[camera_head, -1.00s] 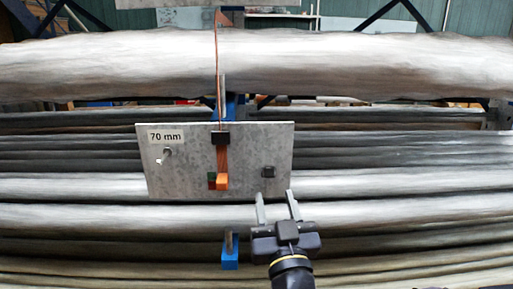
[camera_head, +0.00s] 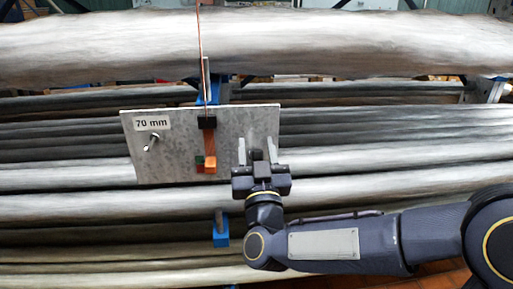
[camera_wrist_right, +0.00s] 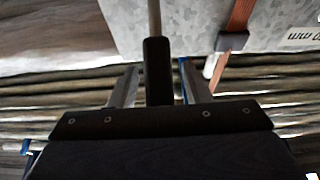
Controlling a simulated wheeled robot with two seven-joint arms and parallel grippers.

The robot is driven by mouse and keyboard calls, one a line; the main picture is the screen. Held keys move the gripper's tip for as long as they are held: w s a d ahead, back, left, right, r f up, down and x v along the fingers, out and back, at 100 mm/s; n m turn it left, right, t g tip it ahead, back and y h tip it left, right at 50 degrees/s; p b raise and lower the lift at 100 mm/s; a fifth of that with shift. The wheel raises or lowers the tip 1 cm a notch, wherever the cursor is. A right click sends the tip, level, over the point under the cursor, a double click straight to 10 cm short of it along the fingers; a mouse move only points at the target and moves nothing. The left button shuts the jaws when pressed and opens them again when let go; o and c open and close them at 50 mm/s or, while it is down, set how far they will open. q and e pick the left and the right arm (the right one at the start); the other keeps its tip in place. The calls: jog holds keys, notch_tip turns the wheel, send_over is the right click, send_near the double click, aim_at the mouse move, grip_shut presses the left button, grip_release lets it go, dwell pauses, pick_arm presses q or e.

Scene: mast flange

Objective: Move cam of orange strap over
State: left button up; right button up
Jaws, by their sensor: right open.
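A grey speckled plate (camera_head: 180,158) labelled "70 mm" hangs in front of the pipes. An orange strap (camera_head: 210,140) runs down its middle, with a dark cam block (camera_head: 208,123) on it and an orange end piece (camera_head: 209,166) below. Strap (camera_wrist_right: 240,15) and dark block (camera_wrist_right: 232,41) also show in the wrist view. My right gripper (camera_head: 257,146) is open at the plate's lower right. Its fingers stand either side of a black handle (camera_wrist_right: 157,70) on a thin rod; contact cannot be told. The handle lies right of the strap. My left gripper is not in view.
A silver pin (camera_head: 151,143) sticks out of the plate's left side. A blue block (camera_head: 221,234) hangs below the plate. A large pale pipe (camera_head: 330,40) crosses above, and several long pipes run behind.

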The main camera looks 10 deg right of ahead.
grip_shut()
jog(key=shift+r+p, duration=0.3)
jog(key=shift+p, duration=0.2)
jog(key=w+r+g+p, duration=0.1)
jog(key=p, duration=0.3)
jog(key=w+r+g+p, duration=0.1)
jog(key=g+p, duration=0.1)
jog(key=p, duration=0.1)
jog(key=shift+r+p, duration=0.35)
jog(key=shift+p, duration=0.05)
jog(key=w+g+p, duration=0.1)
jog(key=p, duration=0.3)
jog(key=w+g+p, duration=0.1)
jog(key=g+p, duration=0.1)
jog(key=p, duration=0.2)
jog(key=shift+w+r+p, duration=0.1)
jog(key=shift+r+p, duration=0.2)
jog(key=shift+p, duration=0.1)
pick_arm(q)
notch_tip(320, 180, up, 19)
jog(key=p, duration=0.1)
pick_arm(e)
jog(key=shift+w+f+g, duration=0.25)
jog(key=shift+g, duration=0.25)
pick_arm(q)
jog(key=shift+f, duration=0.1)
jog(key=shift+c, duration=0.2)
